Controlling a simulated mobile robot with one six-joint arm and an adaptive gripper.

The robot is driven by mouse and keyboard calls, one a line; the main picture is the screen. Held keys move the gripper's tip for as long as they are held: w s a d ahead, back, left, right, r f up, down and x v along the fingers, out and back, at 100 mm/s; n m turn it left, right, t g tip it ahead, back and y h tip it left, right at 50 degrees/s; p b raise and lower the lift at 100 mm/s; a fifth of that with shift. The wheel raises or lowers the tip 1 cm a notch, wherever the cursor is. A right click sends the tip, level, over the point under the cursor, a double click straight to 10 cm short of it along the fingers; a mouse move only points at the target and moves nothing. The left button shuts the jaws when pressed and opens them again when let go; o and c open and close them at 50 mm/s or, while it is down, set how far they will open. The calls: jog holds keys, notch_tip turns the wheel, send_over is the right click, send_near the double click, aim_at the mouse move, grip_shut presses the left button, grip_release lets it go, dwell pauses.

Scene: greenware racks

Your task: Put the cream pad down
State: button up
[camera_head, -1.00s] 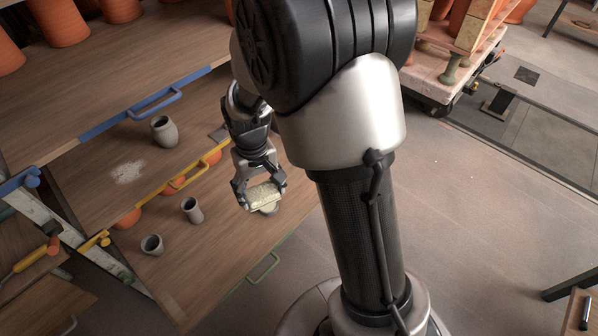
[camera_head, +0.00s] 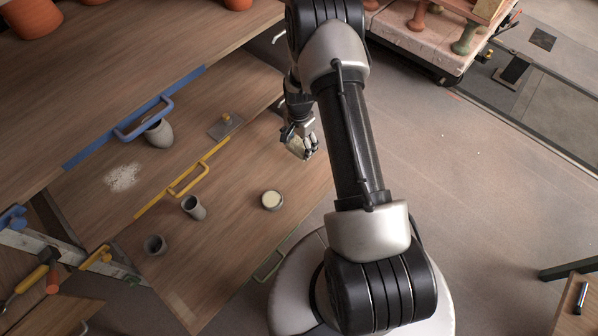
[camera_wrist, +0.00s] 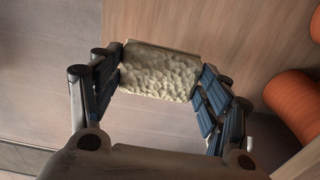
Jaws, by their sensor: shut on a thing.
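My gripper (camera_head: 301,150) is shut on the cream pad (camera_head: 302,147), near the far right part of the lowest wooden board (camera_head: 232,252) in the head view. In the wrist view the pad (camera_wrist: 160,72) is a pale block with a pitted face, spanning between the two dark ribbed fingers. It appears held clear of the wood; the exact height cannot be told. A round grey vessel with a cream top (camera_head: 271,199) stands on the lowest board, apart from my gripper.
Two grey cups, one nearer (camera_head: 155,244) and one farther (camera_head: 193,207), stand on the lowest board. The board with the yellow handle (camera_head: 187,181) bears a grey pot (camera_head: 158,133), white powder (camera_head: 122,177) and a knobbed plate (camera_head: 226,125). Orange pots (camera_wrist: 295,104) show at right in the wrist view.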

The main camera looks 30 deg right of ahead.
aim_at(299, 175)
notch_tip(299, 175, down, 18)
jog(key=b, duration=0.4)
jog(key=shift+b, duration=0.35)
jog(key=shift+f+b, duration=0.25)
jog(key=shift+b, duration=0.05)
jog(key=o, duration=1)
jog(key=shift+r, duration=0.1)
